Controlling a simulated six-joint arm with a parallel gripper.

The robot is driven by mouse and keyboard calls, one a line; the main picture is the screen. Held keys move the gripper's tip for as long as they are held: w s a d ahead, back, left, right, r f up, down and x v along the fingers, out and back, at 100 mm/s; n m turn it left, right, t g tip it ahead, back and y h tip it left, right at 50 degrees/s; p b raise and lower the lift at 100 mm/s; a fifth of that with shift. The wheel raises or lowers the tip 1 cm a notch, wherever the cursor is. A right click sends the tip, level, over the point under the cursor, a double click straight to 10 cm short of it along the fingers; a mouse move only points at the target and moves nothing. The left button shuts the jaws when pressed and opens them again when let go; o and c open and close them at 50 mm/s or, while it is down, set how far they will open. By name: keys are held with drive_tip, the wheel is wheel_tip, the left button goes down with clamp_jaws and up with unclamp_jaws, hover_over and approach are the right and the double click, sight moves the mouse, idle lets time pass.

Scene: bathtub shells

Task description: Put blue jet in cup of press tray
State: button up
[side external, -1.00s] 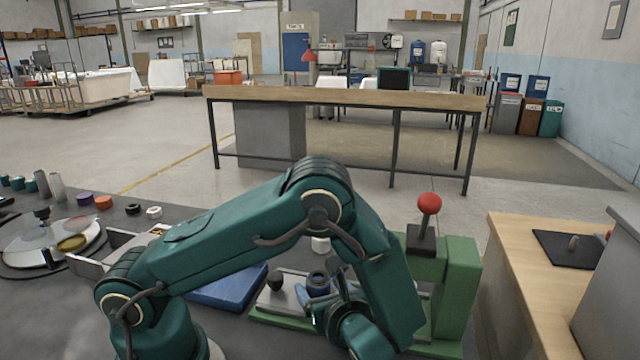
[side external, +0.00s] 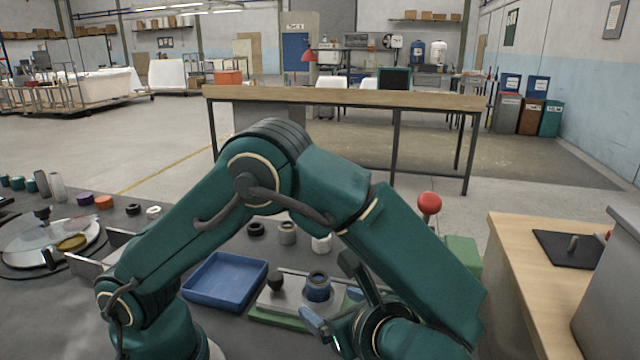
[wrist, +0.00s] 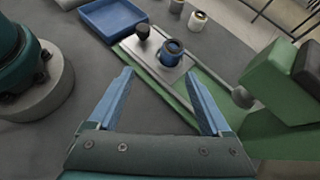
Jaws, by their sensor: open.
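The blue jet (side external: 318,289) stands upright on the silver press tray (side external: 268,301), with a dark opening at its top. It also shows in the wrist view (wrist: 172,52). Its lower end is hidden, so I cannot see how deep it sits in the cup. The tray has a black knob (side external: 275,280) at its left end. My gripper (wrist: 159,73) is open and empty, with the jet beyond its fingertips and apart from them. In the side view my gripper (side external: 328,291) is close in front of the tray.
The green press (wrist: 285,85) with a red ball lever (side external: 429,203) stands right of the tray, partly hidden by my arm. A blue bin (side external: 225,280) is left of the tray. A black ring, a grey piece and a white piece (side external: 321,243) stand behind.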

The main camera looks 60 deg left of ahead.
drive_tip(key=s+r+n+t+h, duration=0.4)
drive_tip(key=n+h, duration=0.7)
drive_tip(key=n, duration=0.7)
wheel_tip(320, 180, up, 3)
drive_tip(key=s, duration=0.2)
drive_tip(key=shift+s+a+r+h, duration=0.2)
drive_tip(key=shift+s+a+h, duration=0.1)
drive_tip(key=shift+a, duration=0.05)
drive_tip(key=shift+c, duration=0.3)
